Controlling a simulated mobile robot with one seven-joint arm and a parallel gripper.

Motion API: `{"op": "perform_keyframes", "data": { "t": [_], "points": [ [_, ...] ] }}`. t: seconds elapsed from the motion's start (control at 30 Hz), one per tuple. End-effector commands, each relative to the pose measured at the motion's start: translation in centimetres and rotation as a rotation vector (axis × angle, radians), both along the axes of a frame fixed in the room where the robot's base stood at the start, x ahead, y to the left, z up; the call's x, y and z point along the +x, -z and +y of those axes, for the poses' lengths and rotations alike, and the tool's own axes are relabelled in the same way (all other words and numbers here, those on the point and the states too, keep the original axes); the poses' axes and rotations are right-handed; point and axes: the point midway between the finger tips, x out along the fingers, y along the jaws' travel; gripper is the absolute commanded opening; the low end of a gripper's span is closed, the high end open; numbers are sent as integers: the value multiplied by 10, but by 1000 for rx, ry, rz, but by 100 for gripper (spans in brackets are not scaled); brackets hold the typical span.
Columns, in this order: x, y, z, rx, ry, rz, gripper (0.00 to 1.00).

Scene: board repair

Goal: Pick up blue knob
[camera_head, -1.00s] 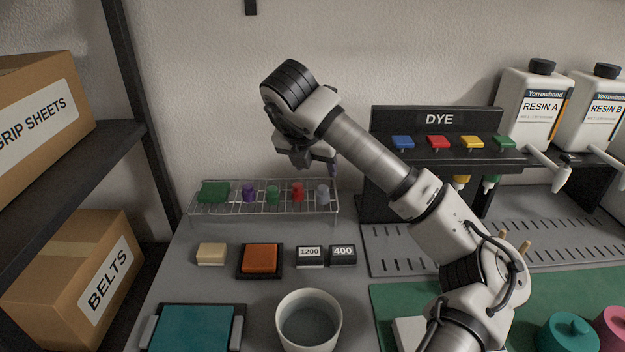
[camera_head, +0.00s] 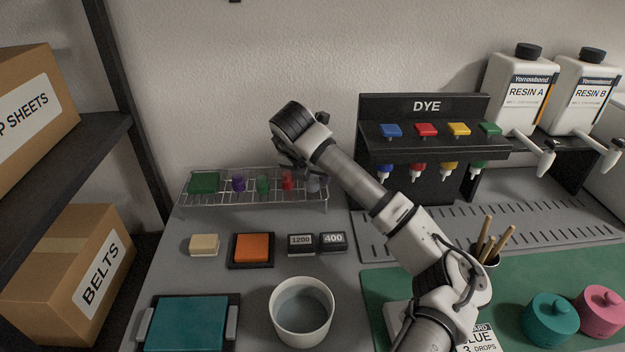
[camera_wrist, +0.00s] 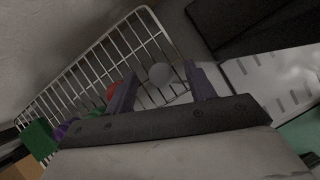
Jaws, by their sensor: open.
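A pale grey-blue knob (camera_head: 313,184) stands at the right end of the wire rack (camera_head: 250,203), partly hidden by my arm. In the wrist view, a pale round knob top (camera_wrist: 161,75) shows between the two fingers, its colour washed out to grey. My gripper (camera_wrist: 160,80) is open, with one finger on each side of this knob in the picture and nothing held. I cannot tell how far below the fingertips the knob is. In the head view my gripper (camera_head: 297,160) hangs just above the rack's right part.
Beside it on the rack are a red knob (camera_head: 287,181), a green knob (camera_head: 263,185), a purple knob (camera_head: 239,184) and a green block (camera_head: 204,183). The dye stand (camera_head: 372,120) is close on the right. The wall is behind; a white bowl (camera_head: 302,334) stands in front.

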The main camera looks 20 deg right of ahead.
Motion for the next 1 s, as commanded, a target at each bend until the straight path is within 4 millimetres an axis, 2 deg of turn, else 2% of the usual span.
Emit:
{"op": "perform_keyframes", "data": {
  "t": [0.13,0.37,0.47,0.73,1.0],
  "points": [
    [6,13,-5,1,-1,1,54],
    [6,15,-5,0,-1,0,54],
    [6,15,-5,0,-1,0,44],
    [6,15,-5,0,-1,0,9],
    [6,15,-5,0,-1,0,7]
  ]
}}
